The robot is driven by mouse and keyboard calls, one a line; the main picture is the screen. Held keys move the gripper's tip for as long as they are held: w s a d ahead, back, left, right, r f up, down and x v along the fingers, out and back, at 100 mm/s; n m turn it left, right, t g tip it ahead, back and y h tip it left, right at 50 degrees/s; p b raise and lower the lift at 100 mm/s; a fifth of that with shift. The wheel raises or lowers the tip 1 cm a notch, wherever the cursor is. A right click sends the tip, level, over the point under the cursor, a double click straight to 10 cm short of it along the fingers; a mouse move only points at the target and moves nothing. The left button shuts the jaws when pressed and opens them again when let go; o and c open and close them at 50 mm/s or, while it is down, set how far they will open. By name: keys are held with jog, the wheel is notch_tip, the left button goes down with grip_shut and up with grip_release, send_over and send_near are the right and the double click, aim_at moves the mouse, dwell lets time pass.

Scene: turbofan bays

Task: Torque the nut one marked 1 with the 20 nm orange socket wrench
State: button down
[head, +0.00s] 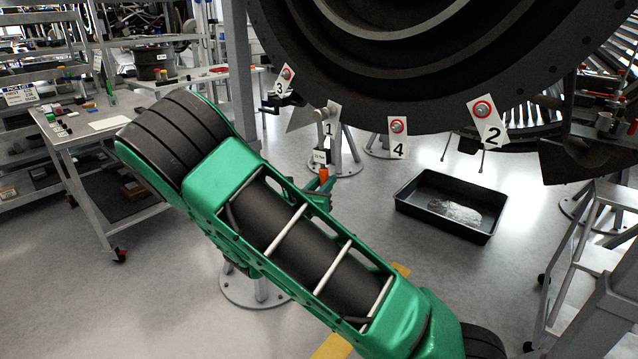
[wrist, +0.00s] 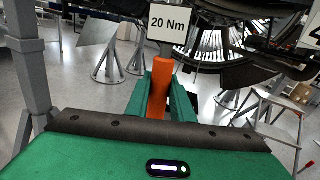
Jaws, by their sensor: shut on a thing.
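The orange socket wrench (head: 324,174) stands upright in my gripper (head: 321,186), with its white label below plate 1. In the wrist view, its orange handle (wrist: 160,88) is between the green fingers of my gripper (wrist: 161,100), which is shut on it. The label (wrist: 170,24) reads 20 Nm. The plate marked 1 (head: 328,129) hangs at the engine's lower rim. A grey round head (head: 321,114) covers the place of its nut, and no red ring shows there. It looks like the wrench's head, but I cannot tell whether it is seated. The wrist view cuts off the head.
Plates 3 (head: 280,87), 4 (head: 398,139) and 2 (head: 488,125) show nuts with red rings. The dark engine ring (head: 420,118) hangs close above my gripper. A black tray (head: 408,195) lies on the floor. A workbench (head: 75,138) stands left.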

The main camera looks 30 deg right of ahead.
jog(key=shift+s+d+r+n, duration=0.1)
jog(key=shift+s+d+n, duration=0.2)
jog(key=shift+s, duration=0.25)
jog(key=shift+s+a, duration=0.1)
dwell(0.5)
jog(key=shift+w+a+m, duration=0.2)
jog(key=shift+w+m, duration=0.1)
jog(key=shift+w, duration=0.2)
jog(key=shift+w+a+m, duration=0.2)
jog(key=shift+w+m, duration=0.1)
jog(key=shift+w, duration=0.3)
jog(key=shift+w+a+m, duration=0.4)
jog(key=shift+w+m, duration=0.2)
jog(key=shift+w, duration=0.4)
